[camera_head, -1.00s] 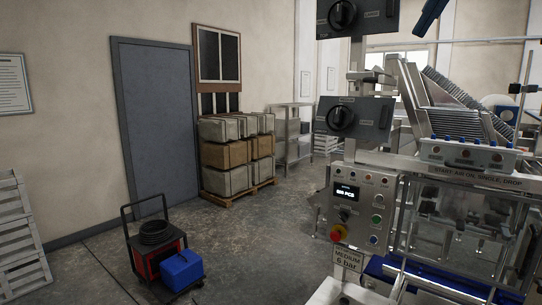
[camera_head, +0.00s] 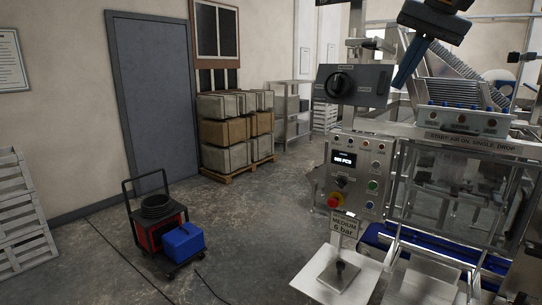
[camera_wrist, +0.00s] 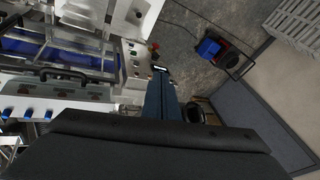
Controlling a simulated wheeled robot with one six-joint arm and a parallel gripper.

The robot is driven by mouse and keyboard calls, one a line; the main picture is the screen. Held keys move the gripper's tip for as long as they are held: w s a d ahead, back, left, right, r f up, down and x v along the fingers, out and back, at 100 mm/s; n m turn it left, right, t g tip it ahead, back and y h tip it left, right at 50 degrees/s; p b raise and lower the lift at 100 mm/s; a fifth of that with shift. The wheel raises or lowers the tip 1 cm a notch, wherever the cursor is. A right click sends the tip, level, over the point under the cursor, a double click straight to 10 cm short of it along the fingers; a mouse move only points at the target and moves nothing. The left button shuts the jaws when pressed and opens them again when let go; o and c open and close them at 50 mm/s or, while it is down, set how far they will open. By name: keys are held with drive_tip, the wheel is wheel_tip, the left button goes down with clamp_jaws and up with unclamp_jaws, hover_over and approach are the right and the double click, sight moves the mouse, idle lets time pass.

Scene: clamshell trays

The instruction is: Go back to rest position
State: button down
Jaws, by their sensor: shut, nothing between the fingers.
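My gripper (camera_head: 401,80) shows at the top right of the head view, with its blue fingers pointing down in front of the machine's upper part. In the wrist view the blue fingers (camera_wrist: 161,88) are together and hold nothing. The machine (camera_head: 358,165) has a control panel with a lit display, coloured buttons and a red-and-yellow stop button. No clamshell tray can be made out with certainty.
A trolley with a blue box (camera_head: 184,242) stands on the open floor at left. Stacked crates on a pallet (camera_head: 224,145) stand near the grey door (camera_head: 152,110). A white plate (camera_head: 312,271) juts out at the machine's front.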

drive_tip(key=a+f+g+b, duration=0.1)
drive_tip(key=a+f+b, duration=0.2)
drive_tip(key=f, duration=1.6)
drive_tip(key=s+a+f+n+b, duration=0.1)
drive_tip(key=s+a+f, duration=0.1)
drive_tip(key=s+f, duration=0.4)
drive_tip(key=s+a+f+n+g+h+b, duration=0.1)
drive_tip(key=s+f, duration=0.5)
drive_tip(key=f, duration=0.9)
drive_tip(key=s+a+f+n+g+h+b, duration=0.1)
drive_tip(key=s+a+f+n+b, duration=0.1)
drive_tip(key=s+f, duration=0.4)
wheel_tip(320, 180, down, 6)
drive_tip(key=shift+a+r+b, duration=0.15)
drive_tip(key=shift+a+b, duration=0.4)
drive_tip(key=shift+a, duration=0.55)
drive_tip(key=shift+s, duration=0.15)
